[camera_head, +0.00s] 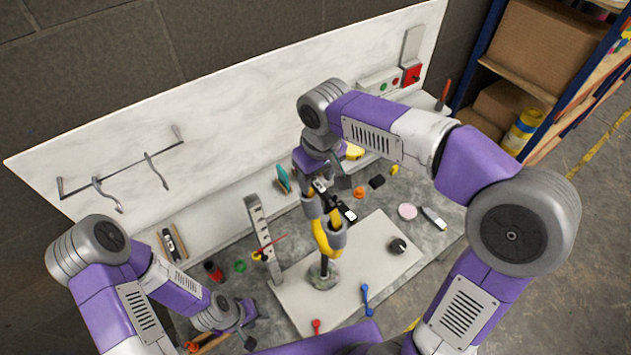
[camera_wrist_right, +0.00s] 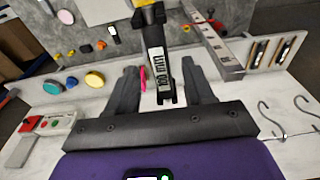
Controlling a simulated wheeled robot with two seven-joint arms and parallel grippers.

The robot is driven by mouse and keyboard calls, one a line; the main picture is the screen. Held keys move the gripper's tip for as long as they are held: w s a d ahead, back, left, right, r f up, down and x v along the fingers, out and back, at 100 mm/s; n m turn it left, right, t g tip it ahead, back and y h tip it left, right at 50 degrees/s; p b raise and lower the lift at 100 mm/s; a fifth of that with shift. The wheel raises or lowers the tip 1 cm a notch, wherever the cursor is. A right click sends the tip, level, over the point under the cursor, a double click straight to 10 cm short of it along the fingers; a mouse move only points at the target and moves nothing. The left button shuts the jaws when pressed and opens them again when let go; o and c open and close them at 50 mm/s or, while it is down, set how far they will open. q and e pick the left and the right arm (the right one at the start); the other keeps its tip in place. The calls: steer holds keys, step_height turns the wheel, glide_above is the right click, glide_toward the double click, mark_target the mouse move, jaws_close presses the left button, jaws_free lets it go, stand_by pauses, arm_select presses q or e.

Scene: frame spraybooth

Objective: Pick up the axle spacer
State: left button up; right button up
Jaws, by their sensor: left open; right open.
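A short, dark round piece (camera_head: 398,245) on the white board (camera_head: 375,285) looks most like the axle spacer, but I cannot be sure. I cannot identify it in the right wrist view. My right gripper (camera_wrist_right: 166,82) is open, with its dark fingers spread. A black part with a white label (camera_wrist_right: 157,65) shows between the fingers in that view; no grip on it is visible. In the head view the right arm partly hides this gripper, over the back of the bench. My left gripper (camera_head: 246,328) is open, low at the bench's front left.
A yellow and grey jointed stand (camera_head: 327,240) rises from the board beside the right gripper. An upright slotted metal bar (camera_head: 262,235) is left of it. A pink disc (camera_head: 407,211) and a blue tool (camera_head: 367,298) lie nearby. The board's right part is mostly clear.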

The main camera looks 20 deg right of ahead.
steer(key=shift+s+f, duration=0.15)
steer(key=shift+f, duration=0.2)
steer(key=shift+c, duration=0.3)
jaws_close()
